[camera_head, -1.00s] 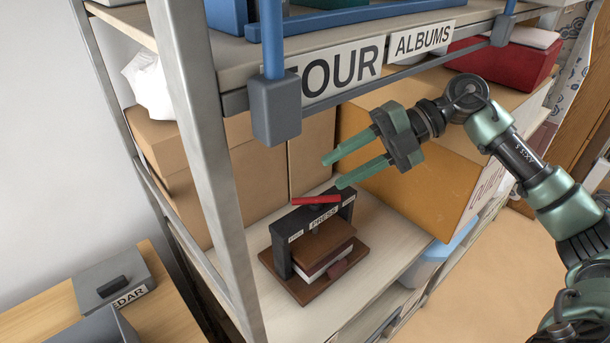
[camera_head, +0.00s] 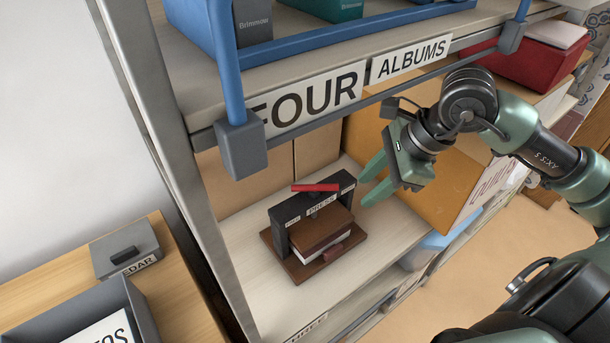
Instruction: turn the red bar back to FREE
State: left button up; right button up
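The red bar (camera_head: 315,188) lies across the top of a black press frame (camera_head: 290,212) on the lower shelf. The frame carries a PRESS label in the middle and smaller labels at its ends, too small to read surely. Brown boards with pale sheets between them (camera_head: 322,240) sit under the frame on a brown base. My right gripper (camera_head: 362,190) is to the right of the bar, apart from it, with its two green fingers spread and nothing between them. My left gripper is not in view.
The upper shelf, with FOUR (camera_head: 310,102) and ALBUMS (camera_head: 412,60) labels and a blue rack post (camera_head: 227,70), overhangs the press. A large cardboard box (camera_head: 440,180) stands right of it. Bare shelf (camera_head: 380,235) lies in front of the box.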

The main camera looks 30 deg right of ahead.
jog(key=w+a+p, duration=0.1)
jog(key=w+p, duration=0.1)
jog(key=p, duration=0.5)
send_over(302, 186)
jog(key=s+d, duration=0.1)
jog(key=s, duration=0.1)
jog(key=shift+d+r, duration=0.2)
jog(key=shift+r, duration=0.1)
jog(key=x, duration=0.2)
jog(key=p+x, duration=0.1)
jog(key=x, duration=0.1)
jog(key=shift+s+d+f, duration=0.15)
jog(key=shift+d+f, duration=0.05)
jog(key=shift+f, duration=0.05)
jog(key=shift+w+a+f, duration=0.1)
jog(key=shift+w+f, duration=0.1)
jog(key=shift+f, duration=0.35)
grip_shut()
